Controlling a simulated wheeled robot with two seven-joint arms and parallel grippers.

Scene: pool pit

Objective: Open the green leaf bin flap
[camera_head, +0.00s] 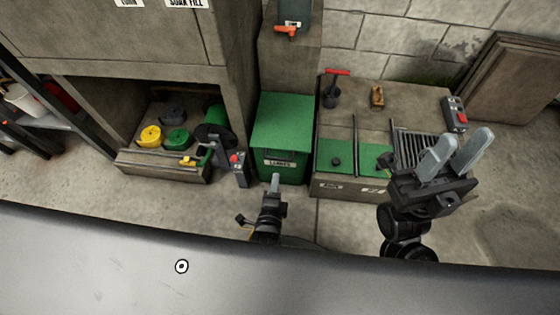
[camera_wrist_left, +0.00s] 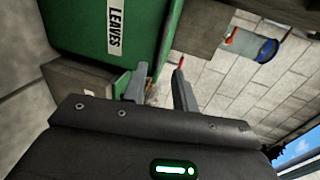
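The green leaf bin (camera_head: 283,172) stands in the middle of the head view, with a white label on its front. Its green top flap (camera_head: 283,120) looks closed. The bin (camera_wrist_left: 82,30) also fills the upper left of the left wrist view, its label reading LEAVES. My left gripper (camera_head: 275,180) is just in front of the bin's lower front, seen edge-on. In the left wrist view the left gripper (camera_wrist_left: 160,82) has its fingers apart with nothing between them. My right gripper (camera_head: 456,152) is open and empty, in front of the grated bench's right part.
Right of the bin is a concrete bench (camera_head: 400,105) with green panels and a grate. Left of it are a control post with a red button (camera_head: 236,162) and a shelf of coiled hoses (camera_head: 150,137). A grey surface (camera_head: 100,265) crosses the foreground.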

